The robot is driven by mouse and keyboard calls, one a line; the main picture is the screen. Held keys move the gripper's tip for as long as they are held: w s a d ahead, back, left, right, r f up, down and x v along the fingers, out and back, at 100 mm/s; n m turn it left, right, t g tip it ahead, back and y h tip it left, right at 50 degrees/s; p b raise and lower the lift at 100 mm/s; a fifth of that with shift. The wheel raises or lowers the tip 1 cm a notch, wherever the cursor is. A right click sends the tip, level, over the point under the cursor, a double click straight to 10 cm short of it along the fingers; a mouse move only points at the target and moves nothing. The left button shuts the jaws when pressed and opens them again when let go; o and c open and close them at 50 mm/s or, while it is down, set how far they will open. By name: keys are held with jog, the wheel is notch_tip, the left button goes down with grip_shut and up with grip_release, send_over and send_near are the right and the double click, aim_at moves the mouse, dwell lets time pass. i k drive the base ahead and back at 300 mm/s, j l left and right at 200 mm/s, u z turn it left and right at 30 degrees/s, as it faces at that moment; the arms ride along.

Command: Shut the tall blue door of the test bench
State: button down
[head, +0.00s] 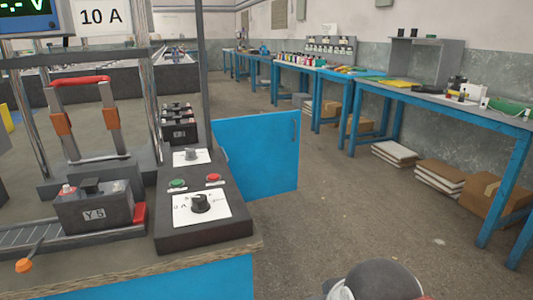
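The tall blue door (257,155) stands open, swung out from the right side of the test bench (215,250). Its free edge is on the right, with a small handle (294,129) near the top of that edge. Its left side and lower left part are hidden behind the bench's control box. A rounded grey part of my arm shows at the bottom edge, right of the bench and nearer than the door. My gripper is not in view.
On the bench top are a dark control box (203,228) with knobs and buttons, and a battery marked Y5 (95,212). Open floor (350,220) lies right of the door. Blue tables (430,98) with boxes (495,198) beneath line the right wall.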

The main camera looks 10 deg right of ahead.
aim_at(262, 151)
jog(key=i+l+u, duration=0.1)
jog(key=l, duration=0.25)
jog(key=i+l, duration=0.3)
jog(key=i+l+u, duration=0.15)
jog(key=l, duration=0.3)
jog(key=i+l, duration=0.25)
jog(key=l, duration=0.15)
jog(key=i+l, duration=0.25)
jog(key=i, duration=0.25)
jog(key=i+l, duration=0.25)
jog(key=i, duration=0.3)
jog(key=i+l, duration=0.3)
jog(key=i, duration=0.2)
jog(key=i+l, duration=0.25)
jog(key=i, duration=0.25)
jog(key=i+l+u, duration=0.1)
jog(key=i+l, duration=0.15)
jog(key=i, duration=0.25)
